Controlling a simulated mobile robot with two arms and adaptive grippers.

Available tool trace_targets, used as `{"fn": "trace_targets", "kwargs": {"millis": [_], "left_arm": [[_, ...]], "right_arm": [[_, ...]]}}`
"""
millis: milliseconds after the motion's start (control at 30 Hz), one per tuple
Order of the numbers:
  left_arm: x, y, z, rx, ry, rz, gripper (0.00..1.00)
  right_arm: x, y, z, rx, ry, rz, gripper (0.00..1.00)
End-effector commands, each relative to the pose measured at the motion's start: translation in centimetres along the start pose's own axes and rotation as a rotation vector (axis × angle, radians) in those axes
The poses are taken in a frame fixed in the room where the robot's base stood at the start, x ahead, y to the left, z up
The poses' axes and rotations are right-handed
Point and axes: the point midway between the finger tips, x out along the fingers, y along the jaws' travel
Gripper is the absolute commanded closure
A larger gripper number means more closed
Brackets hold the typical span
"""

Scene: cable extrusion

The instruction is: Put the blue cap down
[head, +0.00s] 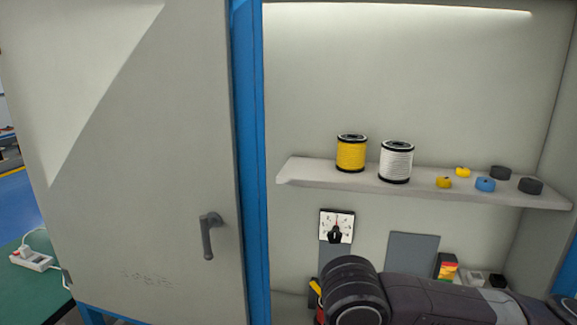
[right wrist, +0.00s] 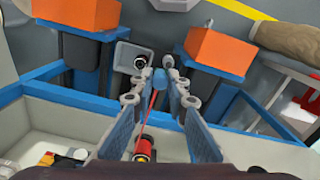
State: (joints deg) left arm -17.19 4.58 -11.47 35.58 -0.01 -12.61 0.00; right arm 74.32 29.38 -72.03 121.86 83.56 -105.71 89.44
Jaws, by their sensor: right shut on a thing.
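In the right wrist view my right gripper (right wrist: 158,78) is shut on a small blue piece, which looks like a blue cap (right wrist: 158,73), held between its fingertips. A thin red strand runs below the cap, and I cannot tell whether it is joined to it. In the head view another small blue cap (head: 485,184) lies on the cabinet shelf (head: 310,173). My right arm crosses the bottom right of the head view, with its gripper out of sight there. My left gripper is in neither view.
The shelf also bears a yellow spool (head: 351,153), a white spool (head: 397,162), yellow caps (head: 444,182) and black caps (head: 530,186). A grey door (head: 150,180) stands at the left. Orange blocks (right wrist: 218,50) and a red spool (right wrist: 145,148) show in the wrist view.

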Motion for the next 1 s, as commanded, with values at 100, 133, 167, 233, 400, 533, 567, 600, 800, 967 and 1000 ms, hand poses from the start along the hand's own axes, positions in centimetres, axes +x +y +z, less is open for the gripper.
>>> {"fn": "trace_targets", "kwargs": {"millis": [100,133,167,233,400,533,567,600,800,967,1000], "left_arm": [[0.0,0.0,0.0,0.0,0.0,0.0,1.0],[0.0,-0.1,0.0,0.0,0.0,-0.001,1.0],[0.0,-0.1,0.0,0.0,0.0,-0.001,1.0],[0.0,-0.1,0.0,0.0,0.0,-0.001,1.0],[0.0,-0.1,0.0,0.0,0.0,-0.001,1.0],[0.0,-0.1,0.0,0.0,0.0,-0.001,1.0],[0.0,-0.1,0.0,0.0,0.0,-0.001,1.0],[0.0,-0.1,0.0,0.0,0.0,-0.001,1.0],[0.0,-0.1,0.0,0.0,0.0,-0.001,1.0],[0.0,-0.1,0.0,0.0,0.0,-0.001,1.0],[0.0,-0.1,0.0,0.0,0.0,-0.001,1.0]], "right_arm": [[0.1,1.6,-0.2,0.007,-0.004,-0.003,0.98],[0.1,2.2,-0.3,0.009,-0.005,-0.005,0.98],[0.1,2.9,-0.3,0.01,-0.006,-0.006,0.98],[0.1,4.7,-0.4,0.011,-0.007,-0.009,0.98],[0.2,8.8,-0.3,0.009,-0.005,-0.007,0.98],[0.1,10.9,-0.1,0.006,-0.002,-0.002,0.98],[0.1,11.2,-0.1,0.004,-0.001,-0.001,0.98],[0.1,11.5,0.0,0.003,0.0,0.0,0.98],[0.0,11.9,0.0,0.0,0.001,0.001,0.98],[0.1,11.8,0.0,-0.001,-0.001,-0.001,0.98],[0.0,11.8,0.0,0.0,0.0,0.0,0.98]]}}
